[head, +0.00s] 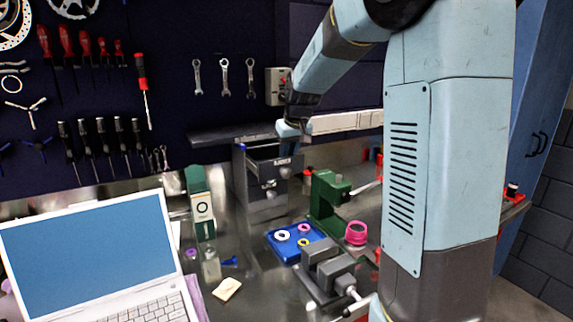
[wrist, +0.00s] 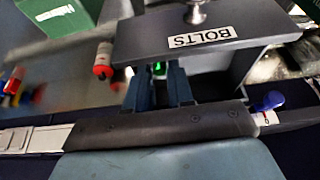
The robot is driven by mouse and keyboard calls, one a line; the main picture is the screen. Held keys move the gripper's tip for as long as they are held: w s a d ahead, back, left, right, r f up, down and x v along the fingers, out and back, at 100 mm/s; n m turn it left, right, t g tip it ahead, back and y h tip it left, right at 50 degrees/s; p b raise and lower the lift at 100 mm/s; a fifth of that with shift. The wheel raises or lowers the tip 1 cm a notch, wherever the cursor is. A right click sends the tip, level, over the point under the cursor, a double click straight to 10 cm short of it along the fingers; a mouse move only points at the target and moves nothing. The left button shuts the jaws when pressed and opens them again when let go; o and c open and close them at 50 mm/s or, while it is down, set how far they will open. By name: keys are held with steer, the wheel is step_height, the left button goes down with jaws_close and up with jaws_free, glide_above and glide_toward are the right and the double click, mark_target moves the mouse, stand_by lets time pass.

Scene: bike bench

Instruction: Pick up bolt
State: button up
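A grey drawer cabinet (head: 262,195) stands at the back of the bench. Its top drawer is pulled out, and the drawer front labelled "BOLTS" (wrist: 205,36) fills the upper part of the wrist view. My gripper (wrist: 158,72) is open, its two fingers pointing down into or just behind the drawer front. A small green thing (wrist: 159,68) shows between the fingertips. I cannot tell whether it is a bolt or whether the fingers touch it. In the head view my arm reaches over the open drawer, and the fingers are too small to make out. The drawer's inside is mostly hidden.
A green press (head: 326,200), a blue tray (head: 272,240) with rings and a grey vise (head: 325,268) stand in front of the cabinet. A laptop (head: 90,250) is at left. A red-capped bottle (wrist: 103,60) and a blue-headed item (wrist: 269,101) show near the gripper.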

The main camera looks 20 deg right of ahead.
steer(key=shift+w+f, duration=0.15)
steer(key=shift+f, duration=0.2)
jaws_close()
